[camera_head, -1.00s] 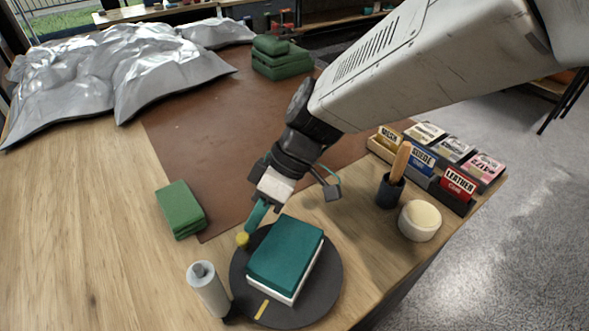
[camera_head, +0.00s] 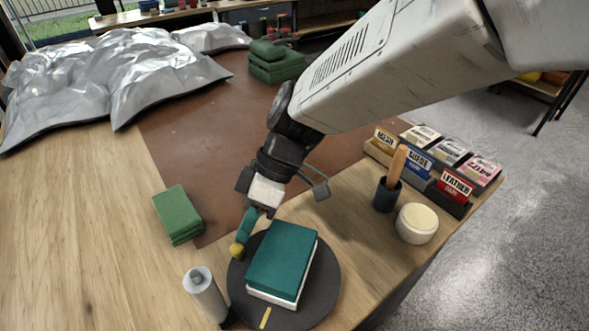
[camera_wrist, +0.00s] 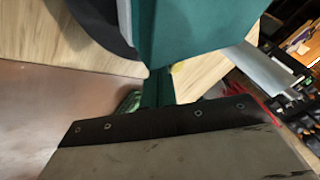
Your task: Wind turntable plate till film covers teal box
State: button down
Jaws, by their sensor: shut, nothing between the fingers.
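The teal box (camera_head: 283,255), with a white lower side, lies on the dark round turntable plate (camera_head: 325,288). Its visible top is bare teal. A yellow knob (camera_head: 237,251) stands at the plate's left rim, and a yellow mark (camera_head: 265,318) is at its front. A pale upright roll (camera_head: 203,291) stands left of the plate; no film stretched from it can be made out. My gripper (camera_head: 243,237) is shut and empty, its teal fingers pointing down just behind the knob. They seem to touch it. In the wrist view, the fingers (camera_wrist: 158,88) show beneath the box (camera_wrist: 200,25).
A folded green cloth (camera_head: 178,215) lies left of the plate. A brush holder (camera_head: 387,194), a cream-topped jar (camera_head: 417,223) and a rack of small boxes (camera_head: 457,185) stand at the right. Bare wood (camera_head: 90,230) lies at the left.

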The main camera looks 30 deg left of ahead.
aim_at(232, 254)
jog(key=shift+s+a+n+h, duration=0.15)
jog(key=shift+s+n+h, duration=0.9)
jog(key=shift+n, duration=0.45)
jog(key=shift+s+d+n+h, duration=0.2)
jog(key=shift+s+n+h, duration=0.75)
jog(key=shift+s+n, duration=0.55)
jog(key=shift+s+d+n+t+h, duration=0.15)
jog(key=shift+s+d+n+h, duration=0.25)
jog(key=shift+n, duration=0.5)
jog(key=shift+s+d+n+t+h, duration=0.15)
jog(key=shift+s+n+h, duration=0.45)
jog(key=shift+n, duration=0.3)
jog(key=shift+s+d+n+t+h, duration=0.25)
jog(key=shift+s+d+n+h, duration=0.1)
jog(key=shift+n, duration=0.35)
jog(key=shift+s+d+n+t+h, duration=0.25)
jog(key=shift+s+d+n, duration=0.05)
jog(key=shift+n, duration=0.4)
jog(key=shift+d, duration=0.1)
